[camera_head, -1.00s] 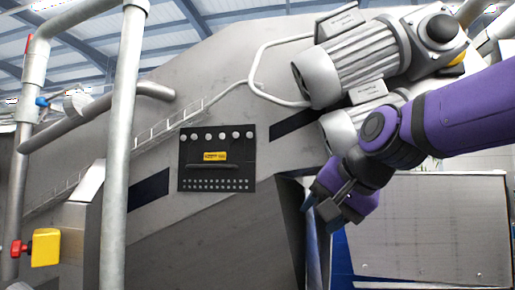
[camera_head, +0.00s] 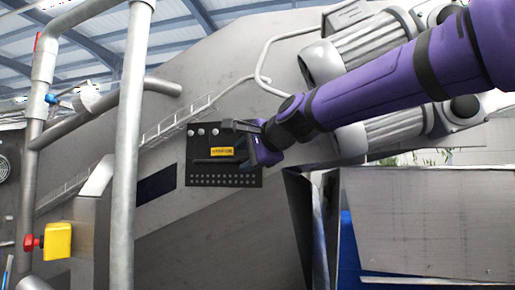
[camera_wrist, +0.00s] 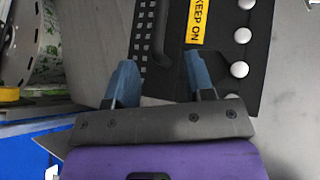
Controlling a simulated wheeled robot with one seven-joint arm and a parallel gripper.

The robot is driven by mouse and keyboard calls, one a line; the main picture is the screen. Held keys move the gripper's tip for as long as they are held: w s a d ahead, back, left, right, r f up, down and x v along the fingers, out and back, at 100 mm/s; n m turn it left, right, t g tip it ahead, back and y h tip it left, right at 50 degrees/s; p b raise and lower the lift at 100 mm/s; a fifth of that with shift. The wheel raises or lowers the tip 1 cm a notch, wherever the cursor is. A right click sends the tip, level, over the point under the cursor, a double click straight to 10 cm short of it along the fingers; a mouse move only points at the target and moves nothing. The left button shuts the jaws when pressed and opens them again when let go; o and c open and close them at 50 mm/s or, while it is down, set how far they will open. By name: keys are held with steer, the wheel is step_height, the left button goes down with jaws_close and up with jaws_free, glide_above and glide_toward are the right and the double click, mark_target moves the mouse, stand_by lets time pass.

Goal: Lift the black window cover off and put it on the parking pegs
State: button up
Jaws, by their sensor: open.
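The black window cover (camera_head: 222,178) sits against the sloping grey machine wall in the head view. It has white round knobs along its top, a yellow label, a raised bar handle (camera_head: 213,160) and rows of small holes along its bottom. My gripper (camera_head: 245,148) is in front of its right part and hides some knobs. In the wrist view the cover (camera_wrist: 222,70) fills the upper middle. My gripper's blue fingers (camera_wrist: 163,72) are spread apart, with the end of the handle (camera_wrist: 160,25) ahead of the gap between them. I cannot make out the parking pegs.
Upright grey pipes (camera_head: 128,140) and a yellow box with a red knob (camera_head: 57,241) stand at the left. A dark strip (camera_head: 156,185) lies left of the cover. A metal box (camera_head: 430,220) stands lower right.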

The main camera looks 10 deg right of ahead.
mark_target(239, 160)
steer(key=shift+x, duration=1.85)
jaws_close()
steer(key=shift+s+f, duration=0.1)
steer(key=shift+r, duration=0.45)
steer(key=shift+a+r, duration=0.1)
steer(key=shift+r, duration=0.55)
steer(key=shift+r, duration=1.25)
